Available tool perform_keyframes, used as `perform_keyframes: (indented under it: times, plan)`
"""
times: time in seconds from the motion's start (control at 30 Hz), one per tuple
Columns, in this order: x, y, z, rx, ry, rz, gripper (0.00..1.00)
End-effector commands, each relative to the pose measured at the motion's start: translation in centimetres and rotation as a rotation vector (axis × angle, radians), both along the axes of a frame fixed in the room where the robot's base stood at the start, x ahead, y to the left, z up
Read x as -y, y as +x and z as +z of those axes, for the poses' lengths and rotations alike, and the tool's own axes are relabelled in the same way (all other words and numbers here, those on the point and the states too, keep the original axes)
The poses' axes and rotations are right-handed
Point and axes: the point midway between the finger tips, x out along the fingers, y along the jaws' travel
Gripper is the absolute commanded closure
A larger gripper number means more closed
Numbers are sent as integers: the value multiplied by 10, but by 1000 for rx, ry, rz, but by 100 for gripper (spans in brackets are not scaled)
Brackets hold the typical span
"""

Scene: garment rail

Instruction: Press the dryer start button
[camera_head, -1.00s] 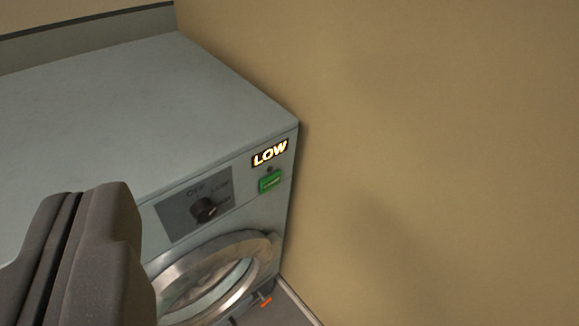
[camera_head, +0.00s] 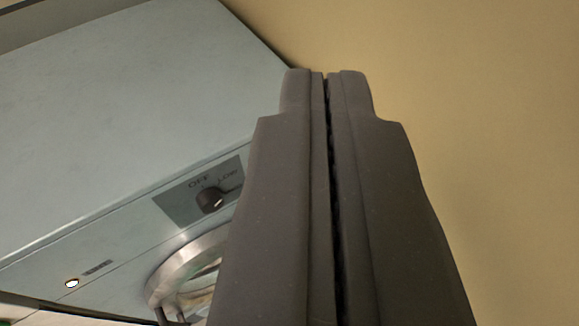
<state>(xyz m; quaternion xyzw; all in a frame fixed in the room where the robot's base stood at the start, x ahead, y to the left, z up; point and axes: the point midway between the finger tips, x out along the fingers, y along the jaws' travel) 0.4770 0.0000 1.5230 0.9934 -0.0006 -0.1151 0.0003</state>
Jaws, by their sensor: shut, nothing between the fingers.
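The dryer (camera_head: 130,110) is a pale grey-blue machine filling the left of the view, its top and front panel showing. My gripper (camera_head: 326,76) is shut and empty, and it stands large in the middle of the view. I cannot tell whether the fingertips touch the panel. The black dial (camera_head: 211,199) sits on a dark plate marked OFF and LOW, just left of the fingers.
The round metal-rimmed door (camera_head: 178,262) is below the dial, partly covered by my gripper. A small lit lamp (camera_head: 71,283) is on the front panel at lower left. A plain tan wall (camera_head: 490,130) fills the right side, beside the dryer.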

Motion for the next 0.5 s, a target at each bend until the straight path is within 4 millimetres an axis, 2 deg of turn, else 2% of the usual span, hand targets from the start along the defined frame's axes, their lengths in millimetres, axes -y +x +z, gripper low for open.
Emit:
perform_keyframes:
  times: [0.13, 0.23, 0.27, 0.3, 0.37, 0.4, 0.47, 0.5]
  plan:
    - [6, 29, -20, -28, -7, -13, 100]
    - [13, 65, -50, -61, -22, -27, 100]
    - [23, 77, -61, -72, -27, -31, 100]
    - [31, 93, -80, -92, -32, -37, 100]
    - [38, 116, -108, -117, -42, -41, 100]
    - [40, 130, -128, -134, -49, -42, 100]
    - [44, 149, -155, -156, -59, -43, 100]
    - [47, 160, -176, -170, -64, -41, 100]
